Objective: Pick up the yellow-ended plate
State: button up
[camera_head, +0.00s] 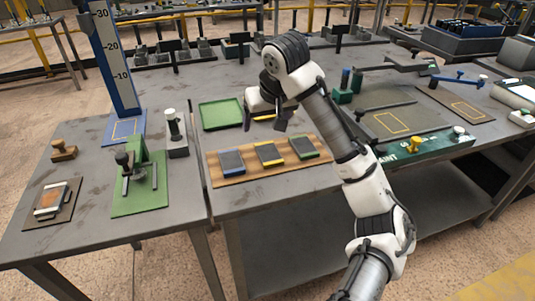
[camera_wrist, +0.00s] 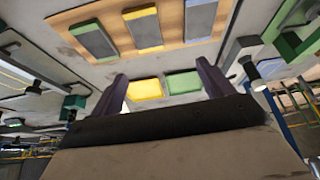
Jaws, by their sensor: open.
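The yellow-ended plate (camera_head: 268,154) is a dark slab with yellow ends. It lies flat in the middle of a wooden board (camera_head: 225,181), between a blue-ended plate (camera_head: 231,161) and a green-ended plate (camera_head: 304,147). In the wrist view the yellow-ended plate (camera_wrist: 144,30) is at the top centre, beyond my fingertips. My gripper (camera_head: 265,122) is open and empty, above the table behind the board and apart from the plate. In the wrist view its two dark fingers (camera_wrist: 160,78) are spread wide.
A green tray (camera_head: 221,114) lies left of my gripper. A yellow tray (camera_wrist: 146,90) shows between my fingers. Green blocks (camera_head: 345,94) and a dark green fixture (camera_head: 428,144) stand to the right. A side table at left holds a tall blue scale (camera_head: 113,60) and a green stand (camera_head: 140,185).

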jog(key=d, duration=0.2)
send_near(268, 152)
jog(key=shift+w+a+f+g, duration=0.15)
jog(key=shift+w+f, duration=0.1)
jog(key=shift+f, duration=0.3)
jog(key=shift+w+a+f+g, duration=0.15)
jog(key=shift+w+f, duration=0.1)
jog(key=shift+f, duration=0.3)
jog(key=shift+p+x, duration=0.8)
jog(key=shift+x, duration=1.95)
jog(key=shift+w+d+r, duration=0.1)
jog(key=shift+d, duration=0.05)
jog(key=shift+c, duration=0.4)
jog(key=c, duration=1.4)
jog(key=shift+c, duration=0.6)
jog(key=shift+r, duration=0.15)
